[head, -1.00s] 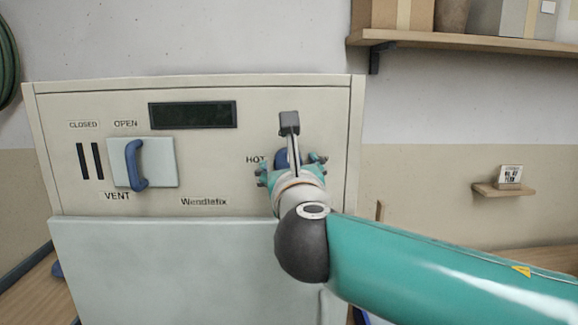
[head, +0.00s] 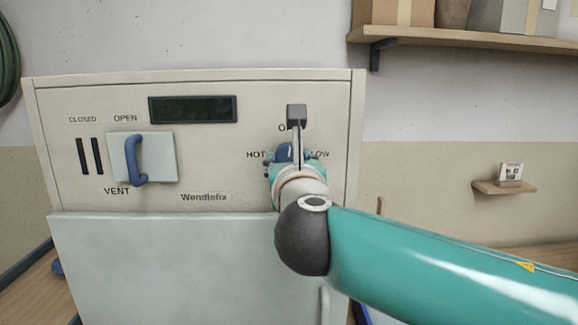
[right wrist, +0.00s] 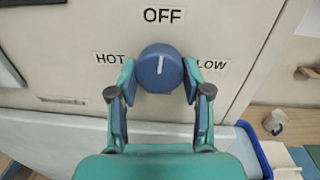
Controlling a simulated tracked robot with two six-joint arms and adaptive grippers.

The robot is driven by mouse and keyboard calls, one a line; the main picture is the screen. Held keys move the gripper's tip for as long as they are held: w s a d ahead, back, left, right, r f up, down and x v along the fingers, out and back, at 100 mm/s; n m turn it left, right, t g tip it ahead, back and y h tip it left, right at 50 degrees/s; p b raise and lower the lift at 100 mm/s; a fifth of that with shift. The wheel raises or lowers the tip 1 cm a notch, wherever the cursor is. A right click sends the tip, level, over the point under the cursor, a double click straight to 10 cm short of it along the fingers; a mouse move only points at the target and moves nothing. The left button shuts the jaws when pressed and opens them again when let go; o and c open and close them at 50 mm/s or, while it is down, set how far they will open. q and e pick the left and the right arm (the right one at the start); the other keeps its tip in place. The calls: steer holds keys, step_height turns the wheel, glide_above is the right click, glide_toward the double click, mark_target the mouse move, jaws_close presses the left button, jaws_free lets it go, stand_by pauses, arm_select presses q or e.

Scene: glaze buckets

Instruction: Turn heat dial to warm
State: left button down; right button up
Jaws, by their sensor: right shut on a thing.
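The heat dial (right wrist: 158,70) is a round blue knob on the cream front panel. Its white mark points up toward the OFF label (right wrist: 163,15). HOT (right wrist: 110,58) is printed to its left and LOW (right wrist: 210,64) to its right; no warm label shows, and the panel below the dial is partly hidden. My right gripper (right wrist: 158,84) is shut on the dial, one finger on each side. In the head view my right gripper (head: 297,156) covers much of the dial (head: 283,152). My left gripper is not in view.
A blue vent handle (head: 137,160) on a pale plate sits at the panel's left, below a dark display (head: 192,109). A pale door (head: 170,265) lies below the panel. A wooden shelf (head: 470,42) with boxes and a small ledge (head: 503,188) are at right.

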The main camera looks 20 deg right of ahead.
steer(key=shift+w+a+f+m+g+h+b, duration=0.25)
steer(key=shift+m+b, duration=2.25)
steer(key=shift+m, duration=3.5)
steer(key=shift+s+d+r+m+h+b, duration=0.1)
steer(key=shift+s+r+m+h+b, duration=0.2)
steer(key=shift+m+b, duration=4)
steer(key=shift+w+a+f+m+g+h+b, duration=0.15)
steer(key=shift+m+h+b, duration=0.4)
steer(key=shift+m, duration=7.15)
